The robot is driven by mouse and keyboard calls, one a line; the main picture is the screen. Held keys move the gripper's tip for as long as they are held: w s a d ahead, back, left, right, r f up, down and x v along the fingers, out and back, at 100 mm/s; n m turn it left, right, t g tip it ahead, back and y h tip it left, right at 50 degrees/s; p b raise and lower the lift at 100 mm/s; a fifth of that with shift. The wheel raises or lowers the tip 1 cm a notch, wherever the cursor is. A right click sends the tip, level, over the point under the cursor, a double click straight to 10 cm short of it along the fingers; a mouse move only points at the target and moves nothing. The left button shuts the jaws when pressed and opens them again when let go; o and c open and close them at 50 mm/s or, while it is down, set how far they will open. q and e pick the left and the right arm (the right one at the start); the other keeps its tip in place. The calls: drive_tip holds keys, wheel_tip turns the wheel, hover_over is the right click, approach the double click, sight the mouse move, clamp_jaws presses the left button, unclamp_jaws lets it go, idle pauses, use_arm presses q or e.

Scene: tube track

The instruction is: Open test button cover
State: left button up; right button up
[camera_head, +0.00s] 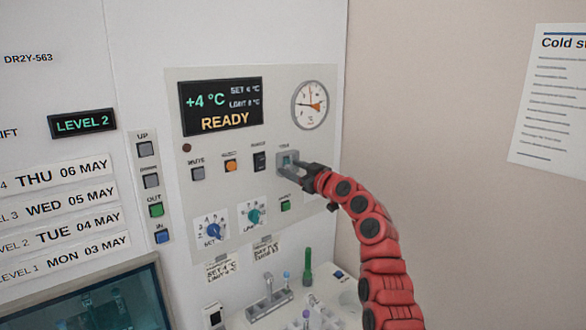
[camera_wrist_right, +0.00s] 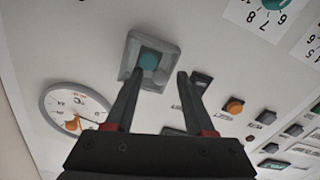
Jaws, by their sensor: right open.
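The test button cover (camera_head: 287,161) is a small grey, see-through-looking square at the right of the panel's upper button row, with a teal button showing in it. In the right wrist view the cover (camera_wrist_right: 151,62) sits just ahead of the fingertips and looks shut over the button. My right gripper (camera_head: 302,174) is open and empty at the cover's lower right. In the right wrist view the right gripper's fingers (camera_wrist_right: 160,76) are spread near the cover's edge; I cannot tell whether they touch it. My left gripper is not in view.
The control panel (camera_head: 322,155) carries a READY display (camera_head: 221,106), a round gauge (camera_head: 310,104), a dark rocker switch (camera_head: 260,162), an orange button (camera_head: 231,166) and blue and teal knobs. A tube rack (camera_head: 268,305) stands below. A wall is close on the right.

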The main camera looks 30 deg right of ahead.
clamp_jaws()
idle(1.4)
